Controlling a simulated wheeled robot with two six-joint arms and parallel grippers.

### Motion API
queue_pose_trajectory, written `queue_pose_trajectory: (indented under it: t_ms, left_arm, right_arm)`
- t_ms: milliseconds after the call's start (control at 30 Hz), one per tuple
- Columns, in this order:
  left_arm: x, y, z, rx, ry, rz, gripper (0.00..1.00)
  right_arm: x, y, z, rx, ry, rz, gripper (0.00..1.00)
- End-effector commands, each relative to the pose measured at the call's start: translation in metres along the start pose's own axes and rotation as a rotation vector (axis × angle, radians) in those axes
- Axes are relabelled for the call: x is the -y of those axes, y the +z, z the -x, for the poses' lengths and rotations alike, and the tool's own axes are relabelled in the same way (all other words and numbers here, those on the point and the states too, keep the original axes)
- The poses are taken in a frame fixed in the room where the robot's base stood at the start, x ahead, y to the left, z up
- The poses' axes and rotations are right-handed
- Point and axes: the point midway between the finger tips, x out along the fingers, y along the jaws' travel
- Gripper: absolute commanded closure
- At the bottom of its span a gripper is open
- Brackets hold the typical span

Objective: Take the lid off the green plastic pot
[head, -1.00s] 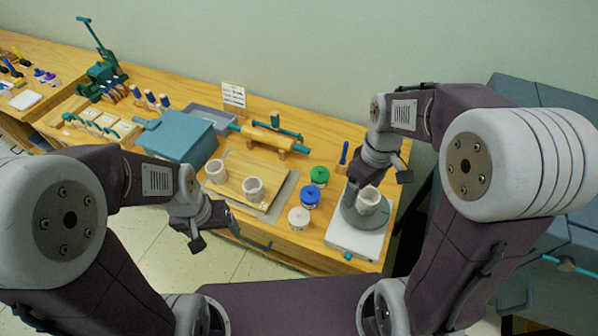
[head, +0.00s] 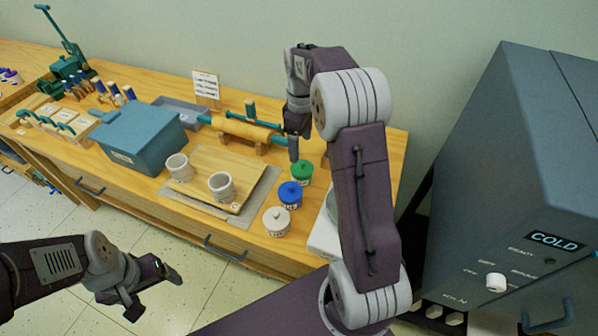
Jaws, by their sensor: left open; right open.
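The green pot (head: 301,171) with its lid on stands on the wooden bench, at the back of a short row of pots. My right gripper (head: 295,143) points down just behind and above it, apart from the lid as far as I can see. It is open and holds nothing visible; its fingers partly overlap each other in this view. My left gripper (head: 156,286) is open and empty, low over the floor in front of the bench.
A blue-lidded pot (head: 290,194) and a white pot (head: 277,222) stand close in front of the green one. Left are a board (head: 206,166) with two cups and a teal box (head: 140,138). A roller (head: 245,128) lies behind. A grey kiln (head: 500,200) stands right.

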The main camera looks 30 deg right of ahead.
Motion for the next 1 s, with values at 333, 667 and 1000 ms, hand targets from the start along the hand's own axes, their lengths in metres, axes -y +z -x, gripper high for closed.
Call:
queue_pose_trajectory:
  t_ms: [333,667,1000]
  left_arm:
    - [0.000,0.001,-0.007,0.000,0.000,0.000,0.19]
    - [0.000,0.002,-0.016,0.000,0.000,0.000,0.19]
    - [0.000,0.002,-0.015,0.000,0.000,0.000,0.19]
  right_arm:
    - [0.000,0.000,-0.036,0.001,-0.001,0.000,0.22]
    - [-0.002,0.004,-0.085,0.001,-0.002,0.001,0.22]
    - [-0.003,0.004,-0.087,0.001,-0.001,0.001,0.47]
